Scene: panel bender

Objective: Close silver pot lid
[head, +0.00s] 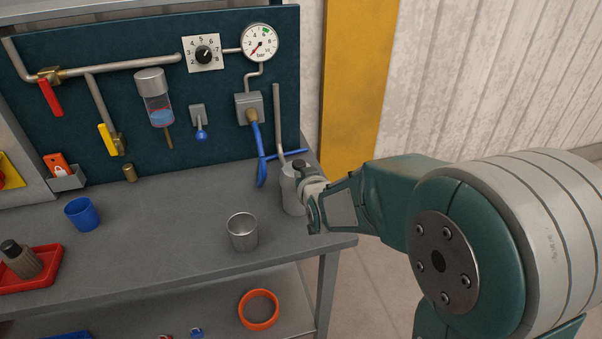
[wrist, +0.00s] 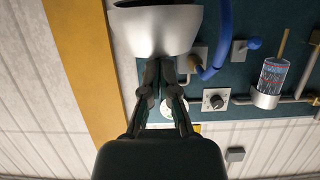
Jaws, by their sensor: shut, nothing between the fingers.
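A silver pot (head: 290,192) stands at the right end of the bench, partly hidden behind my gripper. I cannot tell how the lid sits. My gripper (head: 313,208) is shut and empty, right beside the pot on its right side. In the wrist view the fingertips (wrist: 166,66) are together just by a large silver surface (wrist: 155,32), apparently the pot; whether they touch it is unclear.
An open silver cup (head: 242,234) stands left of the pot, near the bench's front edge. A blue cup (head: 82,214) and a red tray (head: 35,272) are farther left. A blue hose (head: 260,150) hangs behind the pot. The middle of the bench is clear.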

